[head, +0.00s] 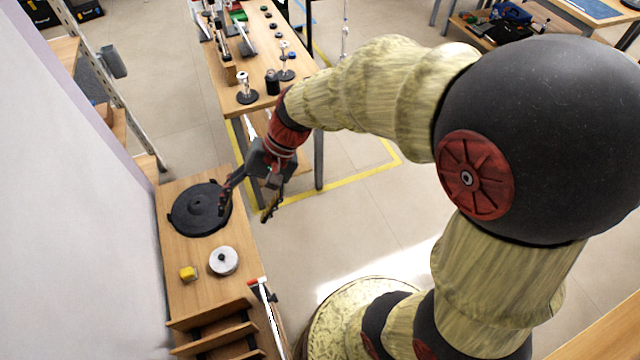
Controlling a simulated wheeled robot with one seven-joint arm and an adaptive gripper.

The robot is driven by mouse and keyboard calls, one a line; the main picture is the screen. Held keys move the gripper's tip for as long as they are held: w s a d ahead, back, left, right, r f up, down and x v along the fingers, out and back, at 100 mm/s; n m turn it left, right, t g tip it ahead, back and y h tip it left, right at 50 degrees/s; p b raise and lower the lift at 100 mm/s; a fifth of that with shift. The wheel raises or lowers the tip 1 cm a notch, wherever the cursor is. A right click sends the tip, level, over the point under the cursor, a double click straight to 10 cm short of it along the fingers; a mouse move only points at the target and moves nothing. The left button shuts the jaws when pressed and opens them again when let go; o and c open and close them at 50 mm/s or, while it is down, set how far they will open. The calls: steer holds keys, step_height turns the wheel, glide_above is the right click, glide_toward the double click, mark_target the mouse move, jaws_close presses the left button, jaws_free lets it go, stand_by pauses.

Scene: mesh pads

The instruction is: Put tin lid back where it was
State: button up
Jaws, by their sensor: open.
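A round silver lid with a small dark knob (223,261), which looks like the tin lid, lies on the wooden bench (172,243) at lower left. A black round plate with side tabs (198,209) lies farther back on the same bench. My gripper (245,213) is open, with nothing visible between its fingers. It points down near the bench's right edge, above and to the right of the lid and apart from it. One finger overlaps the black plate's right rim in the view; I cannot tell if they touch.
A small yellow block (188,273) sits just left of the lid. A slatted wooden rack (212,338) stands at the bench's near end. A long table (232,105) with several stands and tools is behind. A pale wall (75,200) borders the bench's left.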

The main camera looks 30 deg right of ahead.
steer(key=s+d+r+n+t+h, duration=0.5)
steer(key=s+d+r, duration=0.5)
steer(key=d+r, duration=0.2)
steer(key=shift+s+d+t+h, duration=0.15)
steer(key=shift+d+t+h, duration=0.25)
steer(key=shift+h, duration=0.5)
